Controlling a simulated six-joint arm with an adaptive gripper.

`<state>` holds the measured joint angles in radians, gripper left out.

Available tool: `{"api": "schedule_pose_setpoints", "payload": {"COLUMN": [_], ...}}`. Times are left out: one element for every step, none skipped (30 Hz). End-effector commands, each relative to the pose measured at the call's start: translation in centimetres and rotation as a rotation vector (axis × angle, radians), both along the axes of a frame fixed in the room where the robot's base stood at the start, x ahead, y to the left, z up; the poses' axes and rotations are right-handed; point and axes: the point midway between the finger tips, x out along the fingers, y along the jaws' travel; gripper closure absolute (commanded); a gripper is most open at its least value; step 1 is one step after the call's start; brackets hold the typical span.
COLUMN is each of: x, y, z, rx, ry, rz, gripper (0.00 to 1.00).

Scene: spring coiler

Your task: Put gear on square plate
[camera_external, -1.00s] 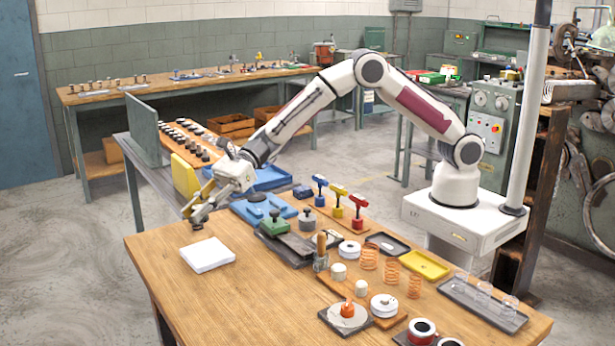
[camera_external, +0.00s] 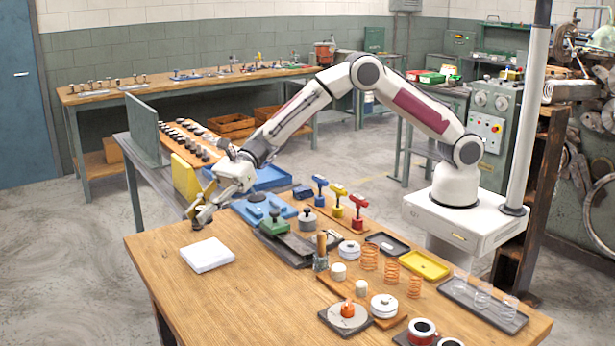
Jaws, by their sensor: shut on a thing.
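A white square plate (camera_external: 207,255) lies flat on the near-left part of the wooden table. My gripper (camera_external: 198,217) is low over the table just behind the plate, pointing down. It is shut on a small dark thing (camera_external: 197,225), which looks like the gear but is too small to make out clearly. The fingers hide part of it. It is at or very near the table top, apart from the plate. I cannot tell whether it touches the table.
A blue tray (camera_external: 263,211) and a green-knobbed block (camera_external: 274,224) stand to the right of my gripper. Springs, a yellow tray (camera_external: 425,265) and a dark tray (camera_external: 483,304) fill the right side. The table's front left is clear.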

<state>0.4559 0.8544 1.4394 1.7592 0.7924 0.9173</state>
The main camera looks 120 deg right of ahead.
Motion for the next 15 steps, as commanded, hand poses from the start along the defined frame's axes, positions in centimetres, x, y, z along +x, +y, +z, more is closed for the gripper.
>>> {"api": "schedule_pose_setpoints", "payload": {"x": [0.0, 0.0, 0.0, 0.0, 0.0, 0.0, 0.0, 0.0, 0.0, 0.0, 0.0, 0.0, 0.0, 0.0, 0.0], "y": [0.0, 0.0, 0.0, 0.0, 0.0, 0.0, 0.0, 0.0, 0.0, 0.0, 0.0, 0.0, 0.0, 0.0, 0.0], "z": [-0.7, -1.1, -1.7, -2.1, -2.5, -3.0, -3.4, -3.7, -4.0, -4.2, -4.4, -4.5, -4.6, -4.6, -4.6], "rx": [0.002, 0.002, 0.003, 0.002, 0.002, 0.002, 0.001, 0.001, 0.001, 0.001, 0.000, 0.000, 0.000, 0.000, 0.000], "ry": [0.001, 0.001, 0.001, 0.002, 0.001, 0.001, 0.000, 0.000, 0.000, -0.001, -0.001, -0.002, -0.002, -0.002, -0.002], "rz": [0.000, -0.001, -0.001, 0.000, 0.000, -0.001, 0.000, 0.000, 0.000, 0.000, -0.001, -0.001, -0.001, -0.001, -0.001], "gripper": [1.00, 1.00, 1.00, 1.00, 1.00, 1.00, 1.00, 1.00, 1.00, 1.00, 1.00, 1.00, 1.00, 1.00, 1.00]}}
